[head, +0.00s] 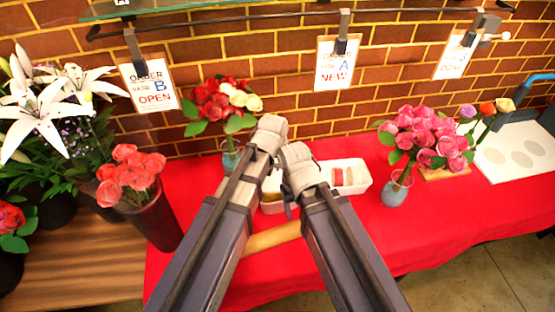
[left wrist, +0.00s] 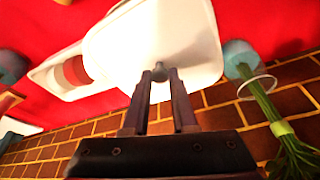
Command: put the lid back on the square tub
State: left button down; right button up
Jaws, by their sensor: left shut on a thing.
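In the left wrist view a white lid (left wrist: 165,35) with rounded corners fills the upper middle. My left gripper (left wrist: 160,78) is shut on its small round knob (left wrist: 159,71). In the head view a pale tub or lid part (head: 271,187) shows between my two arms over the red table. My wrists hide most of it, so I cannot tell whether the lid rests on the square tub or is held above it. My right arm's wrist (head: 302,172) is just right of the left one. Its fingers are hidden or unclear.
A white tray (head: 359,185) with ribbon rolls stands close on the right. A brown paper roll (head: 268,240) lies in front on the red cloth (head: 400,230). Vases of roses stand behind (head: 231,157) and right (head: 396,190). A dark vase (head: 152,222) stands left. The front right cloth is clear.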

aim_at(277, 173)
pick_arm(q)
jog(key=shift+w+f+b, duration=0.1)
jog(key=shift+f+b, duration=0.25)
jog(key=shift+f, duration=0.15)
notch_tip(277, 173, down, 5)
jog(key=b, duration=0.5)
jog(key=shift+f, duration=0.2)
pick_arm(e)
notch_tip(277, 173, down, 6)
jog(key=shift+f, duration=0.2)
pick_arm(q)
jog(key=shift+f+b, duration=0.15)
jog(key=shift+b, duration=0.25)
pick_arm(e)
jog(key=shift+f, duration=0.15)
dwell(0.4)
pick_arm(q)
jog(key=shift+c, duration=0.8)
grip_release()
jog(key=shift+r+p, duration=3.55)
pick_arm(e)
notch_tip(277, 173, up, 7)
